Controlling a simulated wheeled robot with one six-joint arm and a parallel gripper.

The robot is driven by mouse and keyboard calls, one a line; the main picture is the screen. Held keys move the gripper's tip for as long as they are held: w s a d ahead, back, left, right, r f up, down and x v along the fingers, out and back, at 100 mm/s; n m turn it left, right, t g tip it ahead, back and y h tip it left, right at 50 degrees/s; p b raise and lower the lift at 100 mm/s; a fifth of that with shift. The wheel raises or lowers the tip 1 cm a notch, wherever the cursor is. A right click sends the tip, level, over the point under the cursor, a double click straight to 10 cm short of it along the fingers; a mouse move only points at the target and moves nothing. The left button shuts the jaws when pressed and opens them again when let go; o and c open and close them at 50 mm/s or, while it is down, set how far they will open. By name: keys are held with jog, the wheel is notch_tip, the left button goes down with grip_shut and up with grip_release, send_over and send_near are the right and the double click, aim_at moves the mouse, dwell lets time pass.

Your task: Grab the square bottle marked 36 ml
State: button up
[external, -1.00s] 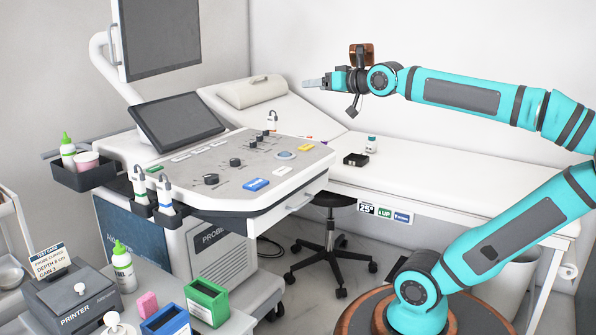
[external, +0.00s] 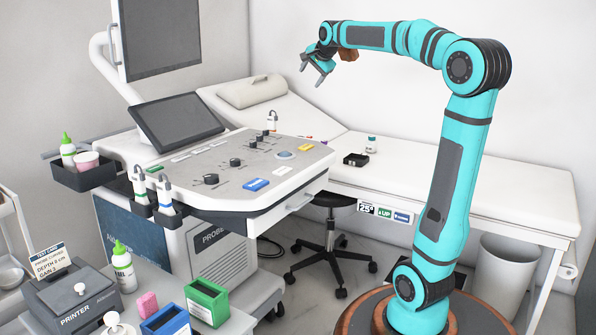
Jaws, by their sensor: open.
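A small pale bottle with a dark teal cap (external: 371,145) stands upright on the exam couch (external: 470,187). Its marking is too small to read, and I cannot tell whether it is square. A small black open box (external: 355,159) lies just left of it. My gripper (external: 311,77) is open and empty, its fingers spread and pointing down-left. It is in the air, above and left of the bottle in the picture, well apart from it. No 36 ml label can be read on any bottle.
The ultrasound console (external: 230,165) with its screen (external: 176,122) stands left of the couch. A green-capped bottle (external: 122,268), a printer (external: 70,300) and a green box (external: 207,301) are at front left. A black stool (external: 331,240) stands before the couch. The couch's right part is clear.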

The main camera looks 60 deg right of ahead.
jog(key=w+d+f+m+g, duration=0.2)
jog(key=d+f+m, duration=0.15)
jog(key=d, duration=0.65)
jog(key=m+g+y, duration=0.4)
jog(key=m+g, duration=0.2)
jog(key=m, duration=1)
send_over(372, 145)
jog(key=w+d, duration=0.1)
jog(key=d, duration=0.1)
notch_tip(372, 145, down, 18)
jog(key=shift+n, duration=0.25)
notch_tip(372, 145, down, 12)
jog(key=shift+r, duration=0.1)
jog(key=shift+s+d+f, duration=0.1)
jog(key=shift+d+f, duration=0.05)
jog(key=shift+f, duration=1.15)
jog(key=shift+d+f, duration=0.1)
jog(key=shift+f, duration=1.15)
jog(key=shift+c, duration=0.4)
jog(key=c, duration=1)
